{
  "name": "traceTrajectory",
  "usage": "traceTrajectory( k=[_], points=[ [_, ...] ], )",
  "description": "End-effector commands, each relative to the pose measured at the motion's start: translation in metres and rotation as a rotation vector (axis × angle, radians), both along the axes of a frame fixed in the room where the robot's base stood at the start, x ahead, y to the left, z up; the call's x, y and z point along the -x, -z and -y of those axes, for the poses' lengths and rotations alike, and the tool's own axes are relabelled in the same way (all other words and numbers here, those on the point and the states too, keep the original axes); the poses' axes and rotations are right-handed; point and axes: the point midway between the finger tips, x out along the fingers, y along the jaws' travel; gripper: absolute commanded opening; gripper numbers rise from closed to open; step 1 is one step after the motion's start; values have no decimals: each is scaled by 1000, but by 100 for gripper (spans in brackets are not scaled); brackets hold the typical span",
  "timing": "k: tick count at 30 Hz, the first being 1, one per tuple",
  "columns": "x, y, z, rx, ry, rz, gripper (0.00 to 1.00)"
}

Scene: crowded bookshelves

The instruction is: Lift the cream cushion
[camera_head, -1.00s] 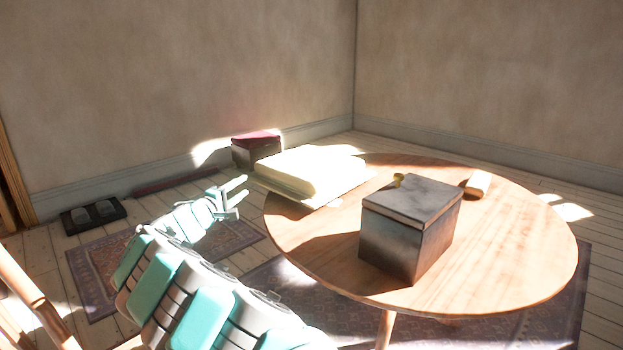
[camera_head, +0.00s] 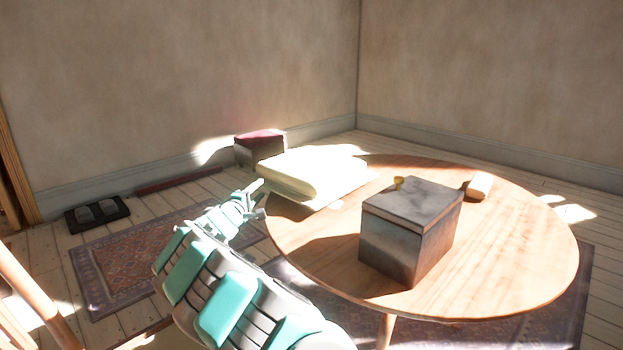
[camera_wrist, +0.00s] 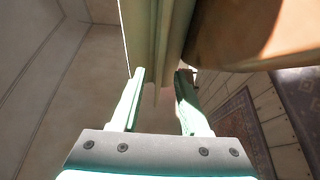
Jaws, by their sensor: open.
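The cream cushion (camera_head: 298,173) lies flat at the far left edge of the round wooden table (camera_head: 500,260), brightly sunlit. My gripper (camera_head: 254,191) is at its left side, by the table edge. In the wrist view my gripper (camera_wrist: 160,85) is open, with one finger on each side of the cushion's overhanging edge (camera_wrist: 158,40). I cannot tell whether either finger touches it. The table's rim (camera_wrist: 235,40) is close to the right finger in that view.
A grey lidded box (camera_head: 410,232) stands on the near part of the table. A dark red-topped box (camera_head: 260,148) is on the floor behind the cushion. Rugs (camera_head: 150,260) cover the floor.

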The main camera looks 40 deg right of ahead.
Motion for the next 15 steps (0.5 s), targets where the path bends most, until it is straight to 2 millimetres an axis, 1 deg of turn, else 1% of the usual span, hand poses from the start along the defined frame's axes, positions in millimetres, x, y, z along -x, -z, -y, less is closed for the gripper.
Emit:
traceTrajectory(
  k=[1,3,6,14,15],
  points=[
    [-3,1,6,-4,1,-1,45],
    [-6,2,12,-4,2,-3,45],
    [-9,2,17,-3,2,-2,45],
    [-9,1,18,0,2,-1,45],
    [-9,1,18,0,2,-1,42]
  ],
)
